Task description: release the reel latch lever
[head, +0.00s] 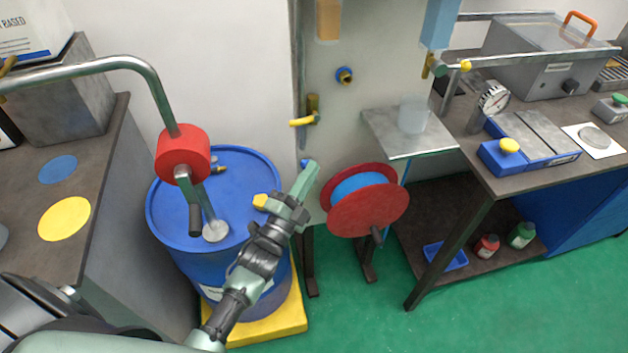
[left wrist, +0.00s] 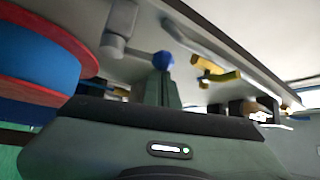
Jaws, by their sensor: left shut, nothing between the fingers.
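The red reel (head: 368,205) with a blue winding stands below the grey panel, right of my left gripper. In the left wrist view the reel (left wrist: 50,52) fills the upper left. The latch lever shows there as a grey arm on a pivot with a blue ball knob (left wrist: 163,60). In the head view the knob (head: 304,162) is mostly hidden behind my fingertips. My left gripper (head: 310,168) is shut and empty, its fingertips right at the knob; it also shows in the left wrist view (left wrist: 160,88). I cannot tell whether they touch. My right gripper is out of view.
A yellow-handled lever (head: 303,121) is on the panel above my gripper. A blue drum (head: 215,265) on a yellow base stands to the left, under a red-weighted arm (head: 183,155). A small metal shelf (head: 410,135) and a workbench (head: 540,170) stand to the right.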

